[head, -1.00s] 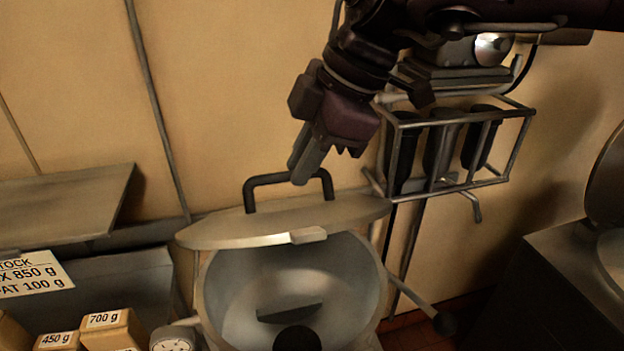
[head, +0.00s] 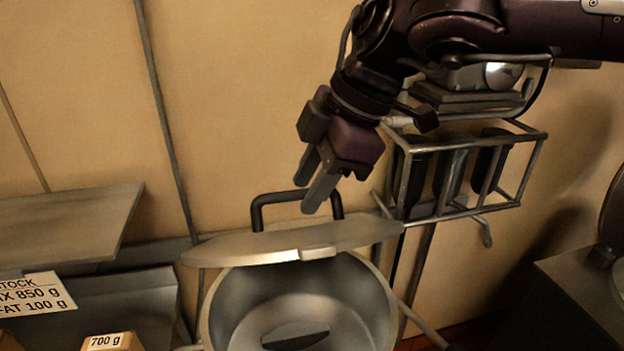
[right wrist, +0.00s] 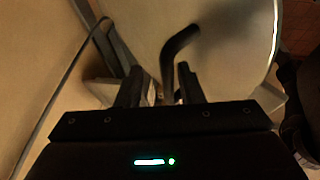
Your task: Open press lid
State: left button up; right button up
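The press lid (head: 260,248) is a grey disc with a dark arched handle (head: 262,205) on its upper side. It is raised above the round metal vessel (head: 216,318), seen nearly edge-on, with the vessel's inside showing below. My right gripper (head: 316,194) is at the handle's right part, fingers pointing down and apart. In the right wrist view the handle (right wrist: 178,42) reaches down between the two separated fingers (right wrist: 160,88); a gap shows, and I cannot tell whether either finger touches it. My left gripper is not in view.
A wire rack (head: 470,208) with dark holders hangs on the wall right of the lid, under my right arm. A sign (head: 35,298) and a box marked 700 g (head: 112,342) are at left. Another machine (head: 570,300) stands at right.

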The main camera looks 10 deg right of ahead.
jog(key=shift+s+r, duration=0.2)
jog(key=shift+s, duration=0.05)
jog(key=shift+d+r+b, duration=0.2)
jog(key=shift+r+b, duration=0.1)
jog(key=shift+r, duration=0.05)
jog(key=v, duration=0.5)
jog(key=shift+d+r, duration=0.1)
jog(key=shift+r, duration=0.15)
jog(key=shift+s+d+r, duration=0.2)
jog(key=shift+d+r, duration=0.05)
jog(key=shift+r, duration=0.3)
jog(key=shift+w, duration=0.1)
